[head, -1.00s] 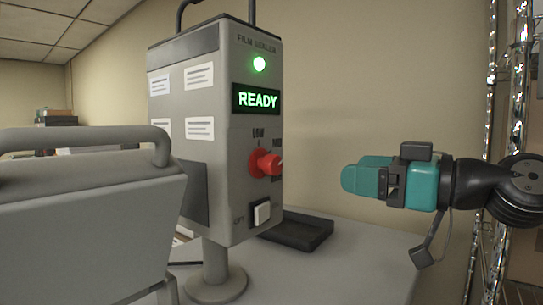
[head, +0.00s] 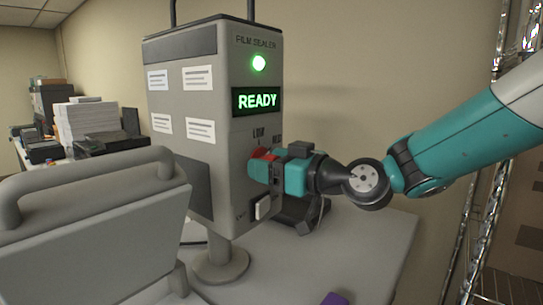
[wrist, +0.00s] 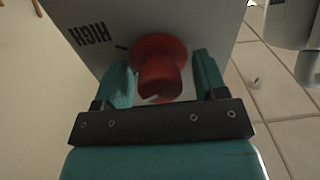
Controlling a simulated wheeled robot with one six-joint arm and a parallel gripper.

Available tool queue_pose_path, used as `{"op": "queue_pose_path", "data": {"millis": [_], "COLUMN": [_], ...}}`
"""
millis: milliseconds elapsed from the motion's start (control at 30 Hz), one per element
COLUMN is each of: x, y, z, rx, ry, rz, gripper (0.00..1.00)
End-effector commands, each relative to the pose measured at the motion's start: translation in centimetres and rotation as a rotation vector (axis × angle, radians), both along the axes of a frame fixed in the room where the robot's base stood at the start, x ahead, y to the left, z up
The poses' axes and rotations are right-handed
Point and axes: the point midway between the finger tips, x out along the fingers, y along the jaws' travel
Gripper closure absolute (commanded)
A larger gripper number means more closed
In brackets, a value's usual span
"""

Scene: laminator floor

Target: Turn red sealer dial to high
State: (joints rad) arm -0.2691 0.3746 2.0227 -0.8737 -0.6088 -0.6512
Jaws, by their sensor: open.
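The grey film sealer (head: 230,205) stands on a post, with a lit green lamp and a READY display (head: 257,101). Its red dial (head: 262,154) is mostly hidden behind my gripper (head: 262,172) in the head view. In the wrist view the red dial (wrist: 160,70) sits between the two teal fingers of my gripper (wrist: 162,88), which are open with one on each side of the knob. Gaps show beside the knob; contact is not visible. The HIGH label (wrist: 90,35) is at upper left in the wrist view.
A white rocker switch (head: 262,207) is just below my gripper. A grey handled housing (head: 95,235) stands at front left. A purple object (head: 336,299) lies at the table's front edge. A wire rack (head: 480,165) is at right.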

Motion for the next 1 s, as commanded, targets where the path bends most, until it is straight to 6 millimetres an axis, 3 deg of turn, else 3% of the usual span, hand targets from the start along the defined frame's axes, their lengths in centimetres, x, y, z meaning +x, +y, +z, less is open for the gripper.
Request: {"op": "queue_pose_path", "data": {"millis": [233, 433, 1000], "x": [0.04, 0.03, 0.04], "y": [0.01, -0.01, -0.06], "z": [-0.04, -0.03, -0.16], "rx": [0.0, 0.0, 0.099], "ry": [0.0, 0.0, 0.124], "rz": [-0.001, -0.001, -0.002], "gripper": [0.37, 0.83, 0.84]}}
